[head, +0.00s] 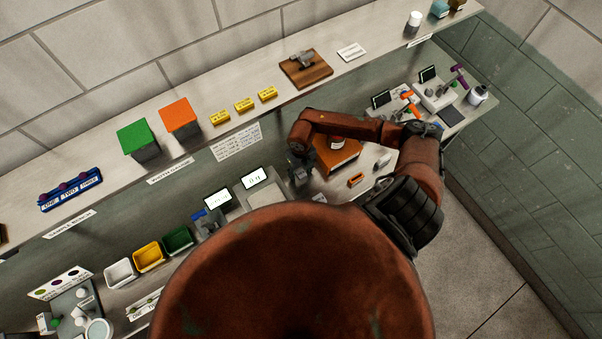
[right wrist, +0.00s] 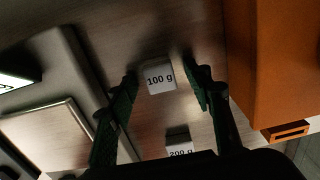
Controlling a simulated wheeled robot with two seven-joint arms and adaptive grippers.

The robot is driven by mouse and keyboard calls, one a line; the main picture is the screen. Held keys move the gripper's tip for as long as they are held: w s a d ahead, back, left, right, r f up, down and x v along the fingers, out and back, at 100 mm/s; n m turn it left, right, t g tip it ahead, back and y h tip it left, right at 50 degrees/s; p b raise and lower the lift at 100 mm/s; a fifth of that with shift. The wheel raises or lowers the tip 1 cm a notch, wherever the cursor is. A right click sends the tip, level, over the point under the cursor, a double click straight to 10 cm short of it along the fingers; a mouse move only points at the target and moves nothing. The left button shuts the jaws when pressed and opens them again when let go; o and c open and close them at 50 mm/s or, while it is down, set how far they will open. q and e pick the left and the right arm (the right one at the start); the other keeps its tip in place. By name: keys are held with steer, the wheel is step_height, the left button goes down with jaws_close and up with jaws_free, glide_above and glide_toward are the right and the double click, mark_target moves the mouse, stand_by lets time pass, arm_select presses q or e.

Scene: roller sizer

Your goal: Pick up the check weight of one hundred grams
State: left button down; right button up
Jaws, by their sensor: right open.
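The check weight marked "100 g" (right wrist: 160,78) shows its white label in the right wrist view, between the two dark green fingers of my right gripper (right wrist: 163,88). The fingers stand apart on either side of it, with gaps visible, and do not appear to touch it. A second label, "200 g" (right wrist: 180,150), lies nearer the bottom of that view, partly hidden by the gripper body. In the head view my right gripper (head: 301,168) points down at the bench; the weights cannot be made out there. My left gripper is not in view.
An orange block (right wrist: 285,60) stands close to the right finger. A scale (right wrist: 52,135) with a lit display lies to the left. In the head view a shelf (head: 215,150) with coloured boxes runs behind my right arm.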

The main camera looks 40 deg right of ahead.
jaws_close()
stand_by(0.5)
steer(key=shift+r, duration=0.15)
